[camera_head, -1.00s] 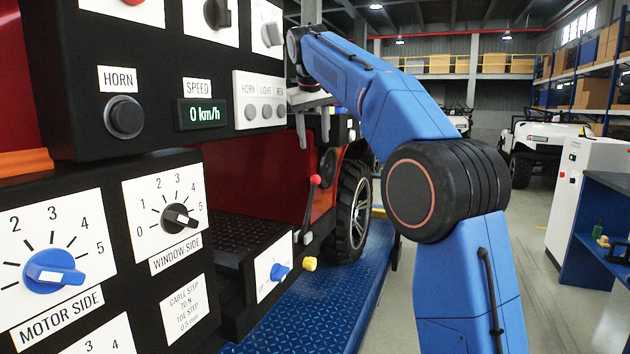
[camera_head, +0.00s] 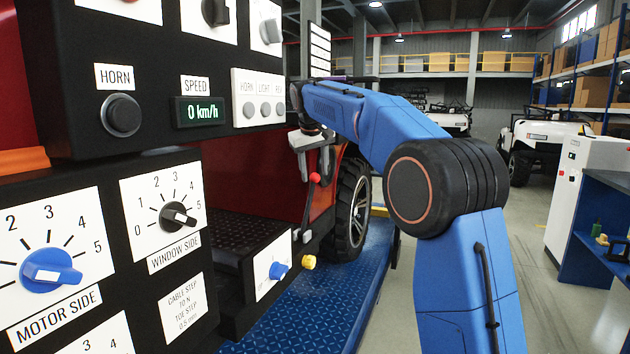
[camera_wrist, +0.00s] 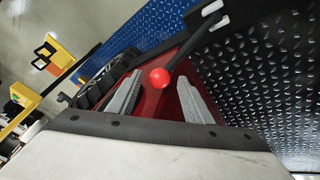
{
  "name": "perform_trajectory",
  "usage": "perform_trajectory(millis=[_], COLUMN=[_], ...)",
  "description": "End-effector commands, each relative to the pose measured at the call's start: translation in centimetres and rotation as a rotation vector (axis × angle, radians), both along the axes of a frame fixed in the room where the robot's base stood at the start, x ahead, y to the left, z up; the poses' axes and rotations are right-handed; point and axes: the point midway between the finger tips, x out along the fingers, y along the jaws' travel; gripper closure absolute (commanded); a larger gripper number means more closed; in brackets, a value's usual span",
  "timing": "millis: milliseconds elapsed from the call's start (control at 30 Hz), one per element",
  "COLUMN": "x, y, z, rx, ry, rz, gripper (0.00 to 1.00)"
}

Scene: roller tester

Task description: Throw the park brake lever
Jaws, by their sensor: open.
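The park brake lever (camera_head: 308,206) is a thin dark rod with a red ball knob (camera_head: 315,178) on top, beside the red vehicle body. In the wrist view the red knob (camera_wrist: 160,78) shows between my two grey fingers, with the dark lever rod (camera_wrist: 183,48) running up and right from it. My gripper (camera_head: 315,176) is open, pointing down at the knob, with a finger to each side of it in the picture. It also shows in the wrist view (camera_wrist: 160,88). I cannot tell whether either finger touches the knob.
A black control panel (camera_head: 110,215) with knobs fills the left. A small box with a blue knob (camera_head: 279,270) and a yellow knob (camera_head: 309,262) sits below the lever. A tyre (camera_head: 352,208) stands right of it, over the blue treadplate (camera_head: 330,310).

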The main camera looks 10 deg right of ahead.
Motion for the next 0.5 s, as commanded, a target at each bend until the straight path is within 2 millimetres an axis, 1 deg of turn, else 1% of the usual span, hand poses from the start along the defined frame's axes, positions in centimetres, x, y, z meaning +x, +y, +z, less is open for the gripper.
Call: perform_trajectory(millis=[33,200,300,500], x=[0.3,1.1,1.4,1.5], y=[-0.2,-0.4,-0.5,-0.6], z=[-0.8,-2.5,-3.1,-3.4], rx=[0.0,0.0,0.0,0.0], ry=[0.003,0.002,0.002,0.001], rz=[-0.001,0.0,0.0,-0.001], gripper=[0.54,0.54,0.54,0.54])
